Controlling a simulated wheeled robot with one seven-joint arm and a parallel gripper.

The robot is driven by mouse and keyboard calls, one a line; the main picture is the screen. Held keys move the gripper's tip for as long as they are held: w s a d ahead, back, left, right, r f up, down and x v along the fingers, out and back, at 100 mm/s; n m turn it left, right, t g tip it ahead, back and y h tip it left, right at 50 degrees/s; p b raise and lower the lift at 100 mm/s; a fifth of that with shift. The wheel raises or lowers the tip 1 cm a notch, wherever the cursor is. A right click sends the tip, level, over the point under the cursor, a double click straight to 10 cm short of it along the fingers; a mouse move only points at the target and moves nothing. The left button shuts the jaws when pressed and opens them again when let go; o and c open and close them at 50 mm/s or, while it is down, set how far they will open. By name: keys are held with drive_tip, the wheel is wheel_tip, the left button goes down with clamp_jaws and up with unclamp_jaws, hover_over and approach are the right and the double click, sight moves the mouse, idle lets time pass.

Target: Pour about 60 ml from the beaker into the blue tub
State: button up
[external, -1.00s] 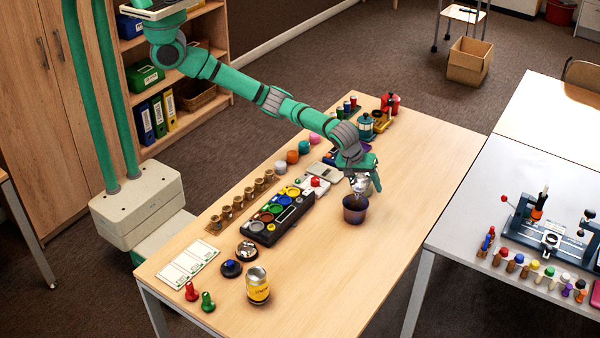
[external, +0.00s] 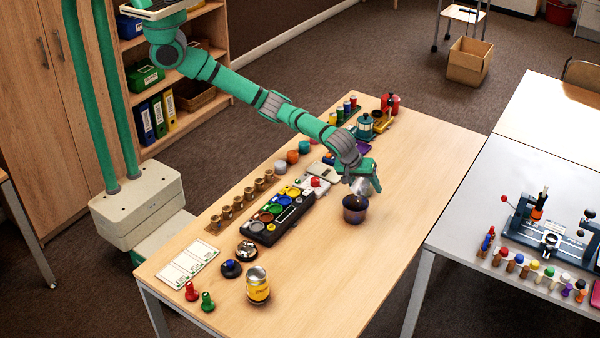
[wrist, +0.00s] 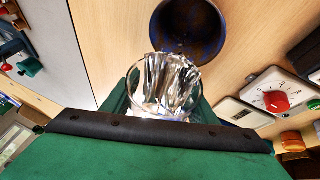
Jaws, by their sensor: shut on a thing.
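The beaker (wrist: 165,85) is clear glass, and my gripper (external: 367,178) is shut on it. In the external view the beaker (external: 361,187) is tilted, its mouth low and just above the tub. The blue tub (external: 354,211) is dark blue and stands upright on the wooden table. In the wrist view the tub (wrist: 190,28) lies just beyond the beaker's rim, with its dark inside partly showing. I cannot tell how much liquid is in the beaker or in the tub.
The table right of the tub is clear.

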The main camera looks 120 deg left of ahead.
sight(364, 178)
drive_tip(key=shift+a+r+h, duration=0.15)
drive_tip(key=shift+r+h, duration=0.25)
drive_tip(key=shift+h, duration=0.3)
drive_tip(key=shift+a+r+n+h, duration=0.15)
drive_tip(key=shift+a+r+h, duration=0.15)
drive_tip(key=shift+r+h, duration=0.15)
drive_tip(key=shift+a+r+n+h, duration=0.15)
drive_tip(key=shift+a+r+h, duration=0.15)
drive_tip(key=shift+r, duration=0.25)
drive_tip(key=shift+d+f+h, duration=0.15)
drive_tip(key=shift+d+h, duration=0.05)
drive_tip(key=shift+h, duration=0.25)
drive_tip(key=shift+f+h, duration=0.3)
drive_tip(key=shift+h, duration=0.3)
drive_tip(key=shift+d+r+n+t+h+b, duration=0.2)
drive_tip(key=shift+r+h, duration=0.2)
drive_tip(key=shift+h, duration=0.4)
drive_tip(key=shift+d+r+n+t+h+b, duration=0.15)
drive_tip(key=shift+r+h, duration=0.25)
drive_tip(key=shift+h, duration=0.7)
drive_tip(key=shift+f, duration=0.1)
